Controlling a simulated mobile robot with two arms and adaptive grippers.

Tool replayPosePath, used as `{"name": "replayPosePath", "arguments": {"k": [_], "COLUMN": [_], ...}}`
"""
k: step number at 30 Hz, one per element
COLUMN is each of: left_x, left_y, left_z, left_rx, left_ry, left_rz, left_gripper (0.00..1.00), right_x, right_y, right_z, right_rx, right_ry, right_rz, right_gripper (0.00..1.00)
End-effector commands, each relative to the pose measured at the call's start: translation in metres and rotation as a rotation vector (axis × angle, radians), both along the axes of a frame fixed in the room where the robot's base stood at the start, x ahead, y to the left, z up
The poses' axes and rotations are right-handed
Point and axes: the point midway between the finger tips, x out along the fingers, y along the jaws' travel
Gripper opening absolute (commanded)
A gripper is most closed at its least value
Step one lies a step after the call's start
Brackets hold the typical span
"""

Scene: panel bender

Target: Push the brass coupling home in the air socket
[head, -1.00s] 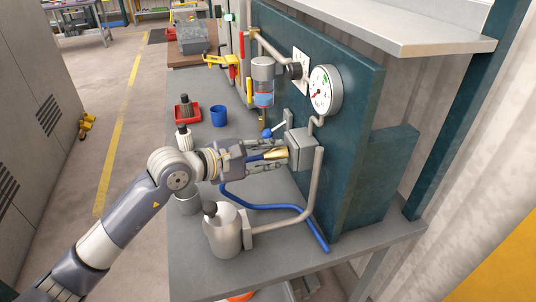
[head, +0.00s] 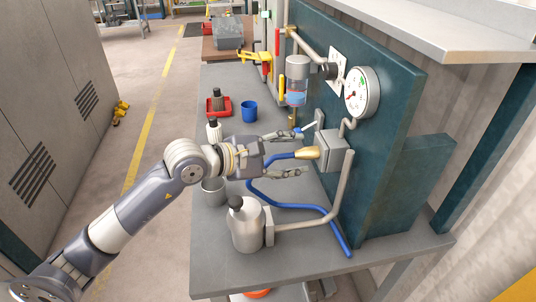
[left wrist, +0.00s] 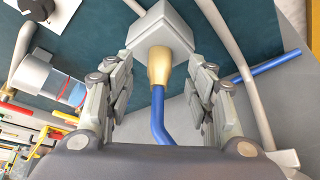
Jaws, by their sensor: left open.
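The brass coupling (head: 308,153) sits at the end of the blue hose (head: 282,156), against the face of the grey air socket block (head: 334,152) on the teal panel. In the left wrist view the coupling (left wrist: 159,66) meets the underside of the block (left wrist: 161,27); how deep it sits is hidden. My left gripper (head: 300,155) is open, its fingers spread on either side of the hose and coupling, apart from both. In the left wrist view the fingers stand left and right of the hose (left wrist: 159,115). My right gripper is out of view.
A pressure gauge (head: 362,92) and a filter bowl (head: 297,82) are on the panel above. A grey bottle (head: 247,226) stands in front of a bent pipe (head: 318,221).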

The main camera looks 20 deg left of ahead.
Motion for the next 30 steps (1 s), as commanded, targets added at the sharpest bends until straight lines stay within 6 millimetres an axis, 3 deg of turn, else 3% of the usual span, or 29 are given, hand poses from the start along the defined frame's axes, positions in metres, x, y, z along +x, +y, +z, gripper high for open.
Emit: {"name": "replayPosePath", "arguments": {"k": [3, 12, 30], "left_x": [-0.021, -0.054, -0.066], "left_y": [0.016, 0.041, 0.049], "left_z": [0.007, 0.02, 0.027], "left_rx": [0.007, 0.001, 0.0], "left_ry": [0.003, 0.003, 0.0], "left_rz": [0.001, 0.003, 0.0], "left_gripper": [0.5, 0.5, 0.5], "right_x": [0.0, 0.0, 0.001], "right_y": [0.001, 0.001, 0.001], "right_z": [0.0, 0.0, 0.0], "right_rx": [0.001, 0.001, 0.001], "right_ry": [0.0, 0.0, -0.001], "right_rz": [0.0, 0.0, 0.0], "right_gripper": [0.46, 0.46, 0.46]}}
